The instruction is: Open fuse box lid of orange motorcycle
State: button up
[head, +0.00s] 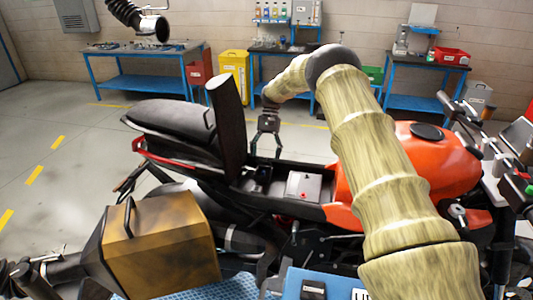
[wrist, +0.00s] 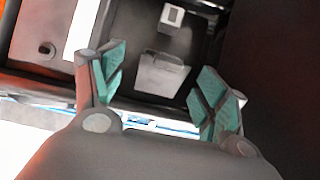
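The orange motorcycle (head: 437,158) stands across the head view with its seat (head: 172,118) to the left and an open bay under the raised dark panel (head: 227,125). A small dark box (head: 257,180), apparently the fuse box, sits in the bay below my gripper (head: 265,157). In the wrist view, my gripper (wrist: 160,80) is open, its teal-padded fingers apart with nothing held. A grey tapered piece (wrist: 162,74) and a small pale block (wrist: 172,17) show between and beyond the fingers. I cannot tell whether the lid is open.
A grey battery (head: 303,187) with a red terminal lies right of the dark box. The raised panel stands close left of my gripper. A brown-yellow case (head: 160,245) is at the front left. Blue workbenches (head: 150,83) line the back wall; the floor at left is clear.

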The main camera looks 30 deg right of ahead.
jog(key=shift+a+r, duration=0.25)
jog(key=shift+a, duration=0.1)
jog(key=shift+w+d+r, duration=0.2)
jog(key=shift+d+r, duration=0.1)
jog(key=shift+d, duration=0.1)
jog(key=v, duration=1.1)
jog(key=shift+a, duration=0.2)
jog(key=shift+r, duration=0.15)
